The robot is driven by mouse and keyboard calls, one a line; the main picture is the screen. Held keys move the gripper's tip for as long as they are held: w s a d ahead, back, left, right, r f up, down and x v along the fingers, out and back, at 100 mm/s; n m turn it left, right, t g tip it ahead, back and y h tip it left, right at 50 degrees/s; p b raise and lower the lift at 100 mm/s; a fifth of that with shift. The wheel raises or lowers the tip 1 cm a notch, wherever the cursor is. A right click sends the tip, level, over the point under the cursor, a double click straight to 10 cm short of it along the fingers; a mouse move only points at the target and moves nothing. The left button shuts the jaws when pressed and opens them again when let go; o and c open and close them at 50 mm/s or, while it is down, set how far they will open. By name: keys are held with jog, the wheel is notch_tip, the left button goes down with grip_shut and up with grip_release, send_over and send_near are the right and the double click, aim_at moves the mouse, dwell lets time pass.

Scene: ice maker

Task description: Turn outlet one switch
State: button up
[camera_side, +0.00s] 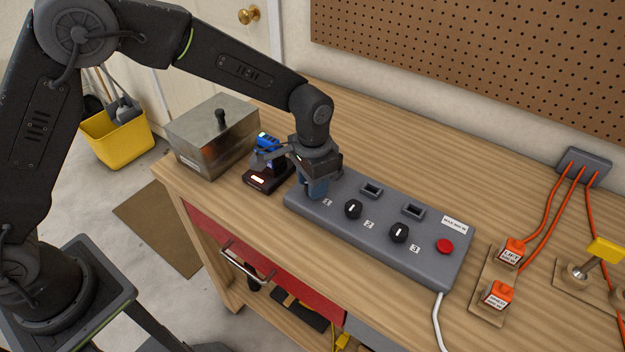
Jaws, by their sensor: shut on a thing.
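The grey power strip (384,233) lies on the wooden bench, with labels 1, 2 and 3 along its front side. Dark round knob switches stand beside label 2 (353,209) and label 3 (399,232), each with a white mark. My gripper (315,187) points down at the strip's left end, just left of label 1 (327,202). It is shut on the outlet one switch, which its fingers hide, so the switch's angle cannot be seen. A red round button (444,246) sits at the strip's right end.
Left of the strip are a dark charger (263,181) with a blue tool or battery (267,143) and a metal box (211,143). Orange plugs (511,251) with cords lie to the right. A white cable (438,318) leaves the strip's front right. Bench behind the strip is clear.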

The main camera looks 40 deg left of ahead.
jog(key=m, duration=0.5)
dwell(0.8)
jog(key=o, duration=0.9)
jog(key=shift+r, duration=0.1)
notch_tip(320, 180, up, 14)
jog(key=shift+f, duration=0.15)
